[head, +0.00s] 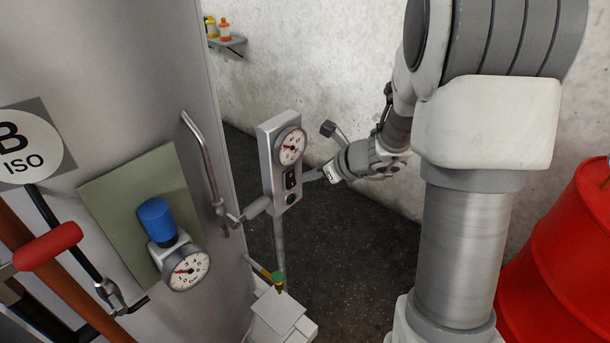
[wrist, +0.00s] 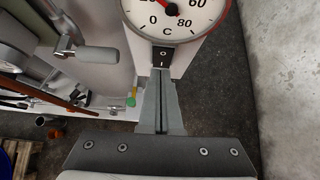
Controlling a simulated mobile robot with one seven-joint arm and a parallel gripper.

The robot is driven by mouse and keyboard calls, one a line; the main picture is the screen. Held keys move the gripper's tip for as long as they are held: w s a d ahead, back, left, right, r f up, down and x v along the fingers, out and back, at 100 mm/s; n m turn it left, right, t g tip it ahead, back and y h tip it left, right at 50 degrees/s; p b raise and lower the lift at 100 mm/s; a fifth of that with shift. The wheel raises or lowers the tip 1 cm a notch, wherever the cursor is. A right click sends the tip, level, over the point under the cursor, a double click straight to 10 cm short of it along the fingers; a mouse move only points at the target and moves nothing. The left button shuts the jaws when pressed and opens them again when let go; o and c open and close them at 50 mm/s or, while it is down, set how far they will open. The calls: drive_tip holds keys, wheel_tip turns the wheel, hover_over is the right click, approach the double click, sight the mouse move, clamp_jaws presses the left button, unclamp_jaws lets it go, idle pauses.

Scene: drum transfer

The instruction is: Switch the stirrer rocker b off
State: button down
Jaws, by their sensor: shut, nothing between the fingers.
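The black stirrer rocker (head: 290,179) sits on the front of a grey control box (head: 267,150), below a round dial gauge (head: 290,146) and above a dark green button (head: 291,198). In the wrist view the rocker (wrist: 162,56) shows just beyond the fingertips, with small pale marks; which side is pressed I cannot tell. My gripper (head: 308,176) is shut and empty, its tips pointing at the rocker from the right. In the wrist view the closed fingers (wrist: 162,74) hide the box's lower part and the button. Whether the tips touch the rocker I cannot tell.
A large grey vessel wall (head: 200,80) stands left, with a bent pipe handle (head: 205,160) and a blue-capped valve with gauge (head: 187,270). A red drum (head: 560,260) stands at the right. Dark floor (head: 345,260) lies open between.

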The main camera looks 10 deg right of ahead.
drive_tip(key=w+r+p+v, duration=0.1)
drive_tip(key=v, duration=0.9)
drive_tip(key=shift+s+a+r, duration=0.2)
drive_tip(key=shift+r, duration=0.1)
drive_tip(key=s+a+r+n+g, duration=0.2)
drive_tip(key=s+a+r+n, duration=0.1)
drive_tip(key=s+a+n, duration=0.4)
drive_tip(key=s+d+r+n+h, duration=0.1)
drive_tip(key=s+n+h, duration=0.2)
drive_tip(key=s+n, duration=0.4)
drive_tip(key=s+d+r+n+h, duration=0.1)
drive_tip(key=s+n, duration=0.6)
drive_tip(key=n, duration=0.7)
drive_tip(key=shift+s+r+n+h, duration=0.35)
drive_tip(key=shift+r+n+h, duration=0.05)
drive_tip(key=shift+r+h, duration=0.5)
drive_tip(key=shift+a, duration=0.15)
